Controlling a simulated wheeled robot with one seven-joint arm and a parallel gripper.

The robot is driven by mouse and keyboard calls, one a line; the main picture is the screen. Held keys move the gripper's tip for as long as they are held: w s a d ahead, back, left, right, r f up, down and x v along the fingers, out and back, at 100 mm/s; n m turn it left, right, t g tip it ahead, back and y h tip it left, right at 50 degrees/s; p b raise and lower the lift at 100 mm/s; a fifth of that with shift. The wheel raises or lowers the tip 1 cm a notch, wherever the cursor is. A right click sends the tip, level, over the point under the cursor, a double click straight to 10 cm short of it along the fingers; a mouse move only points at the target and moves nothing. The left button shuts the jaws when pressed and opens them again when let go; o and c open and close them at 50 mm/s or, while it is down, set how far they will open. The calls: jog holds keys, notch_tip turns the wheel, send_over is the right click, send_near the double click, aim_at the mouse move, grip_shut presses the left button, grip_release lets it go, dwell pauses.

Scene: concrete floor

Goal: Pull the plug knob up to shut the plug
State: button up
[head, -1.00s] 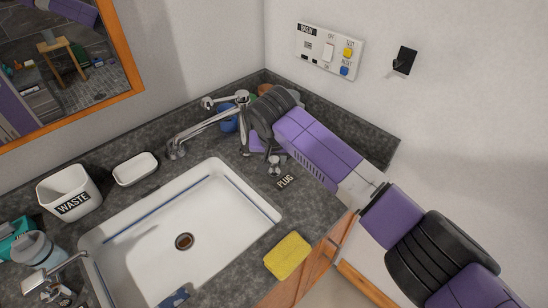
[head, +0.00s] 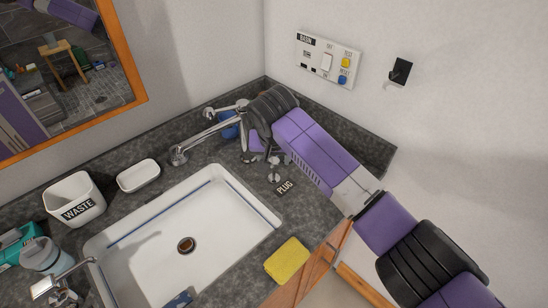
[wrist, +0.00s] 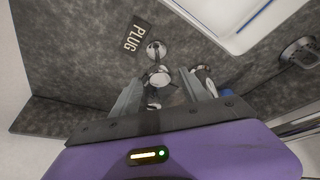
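The chrome plug knob (head: 274,177) stands on the dark counter right of the basin, beside the black PLUG label (head: 285,187). In the wrist view, the knob (wrist: 158,76) has a round chrome top and a base near the label (wrist: 134,37). My gripper (wrist: 160,84) is open, with one grey finger on each side of the knob's top and gaps visible. In the head view, my gripper (head: 262,158) reaches down beside the knob and is partly hidden by my arm. The white basin (head: 225,260) has an open drain (head: 185,245).
A yellow sponge (head: 287,261) lies at the counter's front edge. A soap dish (head: 138,175) and WASTE bin (head: 75,200) are at left. A switch panel (head: 327,60) is on the wall.

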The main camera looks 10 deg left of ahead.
jog(key=b+v, duration=0.1)
jog(key=v, duration=0.6)
jog(key=shift+r, duration=0.4)
jog(key=shift+s, duration=0.15)
